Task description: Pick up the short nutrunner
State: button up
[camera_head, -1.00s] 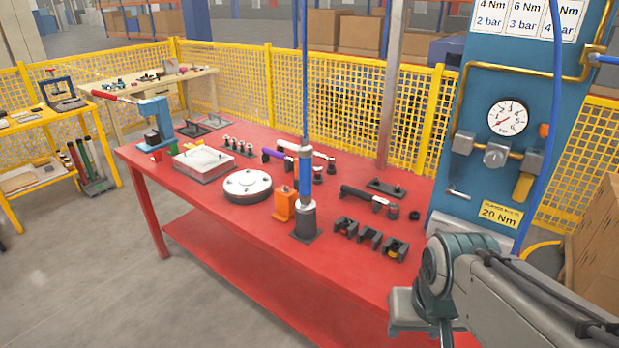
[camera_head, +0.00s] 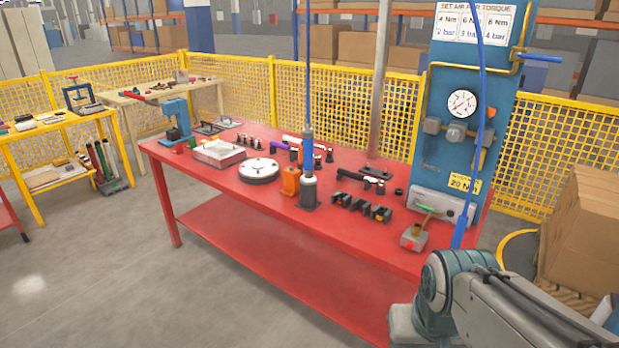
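An upright blue and grey tool (camera_head: 308,160) stands on the red table (camera_head: 235,212) under a blue hose. Other long tools lie behind and right of it: one with a black handle (camera_head: 349,175), one with a purple handle (camera_head: 279,144), and a white one (camera_head: 296,140). I cannot tell which of these is the short nutrunner. My arm shows at the lower right, apart from these tools. My gripper does not show in the frame.
Black holders (camera_head: 361,207), an orange block (camera_head: 290,181) and a round grey plate (camera_head: 258,170) stand on the table. A blue gauge panel (camera_head: 457,95) rises at its right end, with cartons (camera_head: 588,225) beyond. Open floor lies left.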

aim_at(308, 179)
jog(key=z, duration=0.3)
jog(key=k, duration=0.25)
jog(key=u, duration=1.65)
jog(key=i, duration=1.05)
jog(key=u, duration=0.35)
jog(key=i, duration=1.2)
jog(key=z, duration=1.3)
jog(key=i, duration=0.55)
jog(key=z, duration=0.5)
